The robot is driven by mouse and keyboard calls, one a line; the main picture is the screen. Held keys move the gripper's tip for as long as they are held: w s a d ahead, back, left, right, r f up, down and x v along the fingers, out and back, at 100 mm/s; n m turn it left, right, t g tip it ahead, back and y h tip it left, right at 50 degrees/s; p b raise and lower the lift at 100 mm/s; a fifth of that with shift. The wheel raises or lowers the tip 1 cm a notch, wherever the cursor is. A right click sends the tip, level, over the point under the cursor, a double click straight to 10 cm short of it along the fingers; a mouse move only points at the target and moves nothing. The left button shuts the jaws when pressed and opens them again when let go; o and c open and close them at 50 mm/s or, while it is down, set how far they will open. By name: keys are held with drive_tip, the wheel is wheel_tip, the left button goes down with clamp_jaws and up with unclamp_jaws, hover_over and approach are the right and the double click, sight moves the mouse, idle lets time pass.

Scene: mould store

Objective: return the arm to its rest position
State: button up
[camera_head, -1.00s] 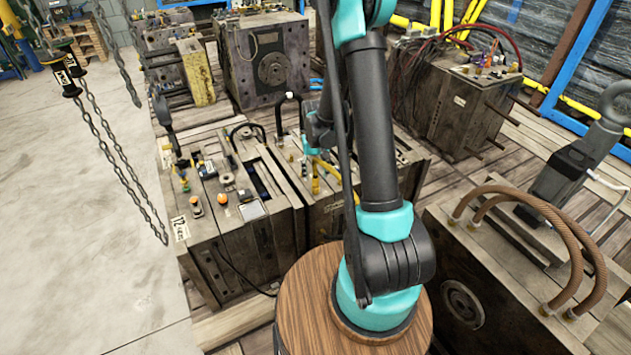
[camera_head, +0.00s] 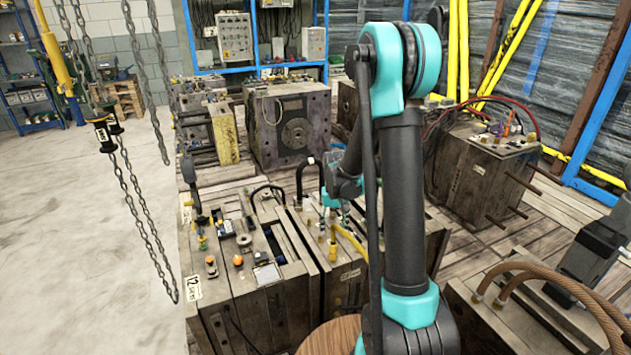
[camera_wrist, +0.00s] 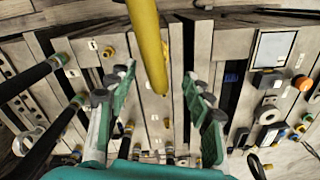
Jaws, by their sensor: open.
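My arm rises in the head view, bends at a teal elbow and reaches down over the wooden-looking moulds. No object is visibly held. In the head view the gripper is small and partly hidden beside my arm, above a mould with yellow fittings (camera_head: 345,245).
A mould labelled 12 (camera_head: 285,295) stands left of my arm, with hoses and knobs on top. A mould with brown hoses (camera_head: 500,325) stands at right, another with red hoses (camera_head: 480,165) behind it. Chains (camera_head: 135,200) hang at left over clear floor (camera_head: 70,240).

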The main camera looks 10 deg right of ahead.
drive_tip(key=s+d+r+t, duration=0.2)
drive_tip(key=s+r, duration=0.1)
drive_tip(key=s, duration=0.8)
drive_tip(key=s+d+r+t, duration=0.2)
drive_tip(key=s+r, duration=0.2)
drive_tip(key=s, duration=0.7)
drive_tip(key=shift+r, duration=0.15)
